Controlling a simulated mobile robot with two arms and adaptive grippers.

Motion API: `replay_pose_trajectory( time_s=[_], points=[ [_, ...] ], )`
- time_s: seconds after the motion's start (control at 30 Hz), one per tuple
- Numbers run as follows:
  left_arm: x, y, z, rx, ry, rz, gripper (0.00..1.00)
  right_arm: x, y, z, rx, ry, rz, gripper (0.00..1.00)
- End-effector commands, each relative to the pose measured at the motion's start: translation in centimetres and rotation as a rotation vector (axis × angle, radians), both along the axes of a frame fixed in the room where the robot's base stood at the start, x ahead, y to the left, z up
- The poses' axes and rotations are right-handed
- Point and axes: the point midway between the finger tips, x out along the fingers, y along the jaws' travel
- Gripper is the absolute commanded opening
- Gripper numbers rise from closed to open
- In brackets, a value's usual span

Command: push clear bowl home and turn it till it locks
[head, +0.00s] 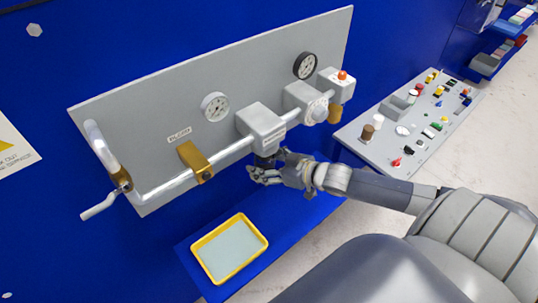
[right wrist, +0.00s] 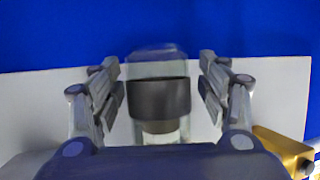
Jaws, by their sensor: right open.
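The clear bowl (right wrist: 155,67) shows in the right wrist view as a see-through cylinder with a dark collar (right wrist: 158,98). It lies between the two fingers of my right gripper (right wrist: 161,90). The fingers are open, with a gap on each side of the collar. In the head view my right gripper (head: 262,175) is just under the grey housing block (head: 262,128) on the panel and hides most of the bowl. I cannot tell whether the bowl is fully seated or turned. My left gripper is out of view.
A grey panel (head: 160,115) carries two gauges, a pipe, a brass bracket (head: 193,160) and a red-topped box (head: 337,85). A yellow tray (head: 248,268) lies on the blue shelf below. A board of small parts (head: 370,155) stands at the right.

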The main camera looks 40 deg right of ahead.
Motion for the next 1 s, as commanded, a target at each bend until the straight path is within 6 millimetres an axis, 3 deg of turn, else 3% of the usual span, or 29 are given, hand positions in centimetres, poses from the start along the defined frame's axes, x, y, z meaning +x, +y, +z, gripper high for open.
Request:
replay_pose_trajectory(
  time_s=[0.17, 1.0],
  points=[
    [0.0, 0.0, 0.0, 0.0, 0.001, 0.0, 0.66, -0.9, -0.3, 0.3, 0.0, 0.002, 0.0, 0.69],
    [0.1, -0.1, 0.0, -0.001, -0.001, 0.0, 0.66, -9.2, -3.1, 3.9, 0.0, 0.0, 0.001, 0.69]
  ],
)
